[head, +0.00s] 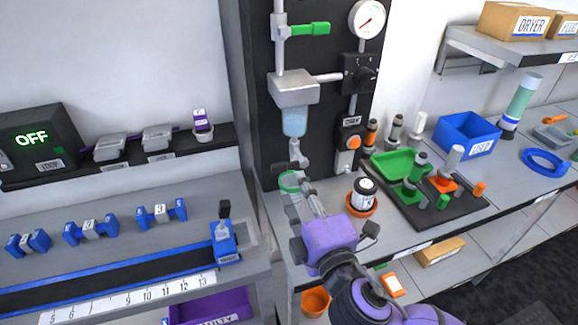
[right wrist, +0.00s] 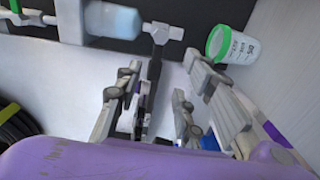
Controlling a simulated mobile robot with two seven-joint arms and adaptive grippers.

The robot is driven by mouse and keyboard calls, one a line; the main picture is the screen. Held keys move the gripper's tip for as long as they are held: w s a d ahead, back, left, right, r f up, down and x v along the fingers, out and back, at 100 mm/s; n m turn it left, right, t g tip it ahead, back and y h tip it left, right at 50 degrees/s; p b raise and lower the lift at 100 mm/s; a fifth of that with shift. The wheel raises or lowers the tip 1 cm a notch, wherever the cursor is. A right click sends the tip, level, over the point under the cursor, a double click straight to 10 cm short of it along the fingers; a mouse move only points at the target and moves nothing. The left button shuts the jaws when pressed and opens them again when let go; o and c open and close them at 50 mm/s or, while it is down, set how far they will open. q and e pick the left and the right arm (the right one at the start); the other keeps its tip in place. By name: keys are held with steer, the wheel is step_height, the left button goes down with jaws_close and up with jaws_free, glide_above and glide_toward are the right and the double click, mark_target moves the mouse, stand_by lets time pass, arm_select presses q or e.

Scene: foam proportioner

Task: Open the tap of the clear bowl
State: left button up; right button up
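The clear bowl (head: 294,122), tinted pale blue, hangs under a grey filter head on the black panel. It also shows at the top of the right wrist view (right wrist: 112,20). Its small grey tap (head: 296,157) is below the bowl and shows as a T-shaped piece (right wrist: 163,33) in the right wrist view. My right gripper (head: 300,192) is below the tap, fingers pointing toward the panel. In the right wrist view its fingers (right wrist: 163,72) are spread and hold nothing; the tap appears beyond and between the tips, apparently untouched. My left gripper is not in view.
A white cup with a green rim (head: 289,182) stands below the tap, partly behind my gripper. A black-and-white jar (head: 365,190) stands on an orange dish to the right. A green lever (head: 310,29) is on the pipe above. A black tray (head: 440,205) holds several parts.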

mark_target(288, 167)
steer(key=x, duration=0.8)
steer(key=shift+a+r+p, duration=0.2)
steer(key=shift+r+p, duration=0.1)
steer(key=shift+s, duration=0.1)
jaws_close()
